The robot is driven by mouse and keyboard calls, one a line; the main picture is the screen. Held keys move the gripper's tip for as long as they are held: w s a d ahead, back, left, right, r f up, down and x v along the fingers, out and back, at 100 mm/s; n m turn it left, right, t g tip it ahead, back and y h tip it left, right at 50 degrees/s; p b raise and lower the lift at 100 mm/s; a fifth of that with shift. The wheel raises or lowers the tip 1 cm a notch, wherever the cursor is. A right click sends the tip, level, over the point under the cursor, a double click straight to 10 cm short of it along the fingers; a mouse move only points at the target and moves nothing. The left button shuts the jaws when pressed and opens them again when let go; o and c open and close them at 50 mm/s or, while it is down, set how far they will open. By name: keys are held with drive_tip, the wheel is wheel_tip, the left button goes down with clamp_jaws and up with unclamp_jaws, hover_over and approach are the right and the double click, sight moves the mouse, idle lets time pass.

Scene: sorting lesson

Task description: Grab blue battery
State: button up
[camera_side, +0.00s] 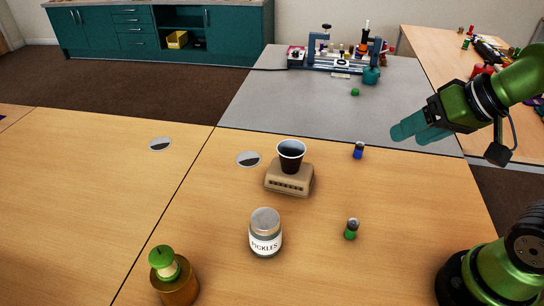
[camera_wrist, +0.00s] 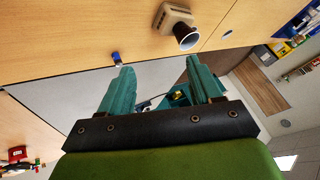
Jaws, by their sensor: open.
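The blue battery (camera_side: 358,150) stands upright on the wooden table, near the seam with the grey table, right of the black cup. In the wrist view the blue battery (camera_wrist: 117,58) shows just past the tip of the left-hand finger. My gripper (camera_side: 398,134) is in the air to the right of the battery, with its teal fingers pointing left. In the wrist view my gripper (camera_wrist: 158,66) has its two fingers wide apart with nothing between them.
A black cup (camera_side: 291,155) stands on a tan box (camera_side: 289,178). A pickles jar (camera_side: 265,234), a green battery (camera_side: 351,229) and a brass-coloured pot with a green top (camera_side: 174,279) stand nearer. A small green object (camera_side: 355,92) lies on the grey table.

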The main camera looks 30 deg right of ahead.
drive_tip(key=shift+c, duration=0.2)
drive_tip(key=m+g+h, duration=0.2)
drive_tip(key=g+h, duration=0.1)
drive_tip(key=h, duration=0.1)
approach(361, 144)
drive_tip(key=x, duration=0.5)
drive_tip(key=shift+w+a+f, duration=0.15)
drive_tip(key=shift+w+a, duration=0.15)
drive_tip(key=shift+w, duration=0.2)
drive_tip(key=shift+s+d+x, duration=0.1)
drive_tip(key=shift+d+x, duration=0.05)
drive_tip(key=shift+x, duration=0.75)
drive_tip(key=shift+s+d+x, duration=0.1)
drive_tip(key=shift+s+x, duration=0.05)
drive_tip(key=shift+x, duration=0.7)
drive_tip(key=shift+s+d+x, duration=0.1)
drive_tip(key=shift+d+x, duration=0.05)
drive_tip(key=shift+x, duration=0.75)
drive_tip(key=shift+a, duration=0.1)
drive_tip(key=shift+c, duration=0.3)
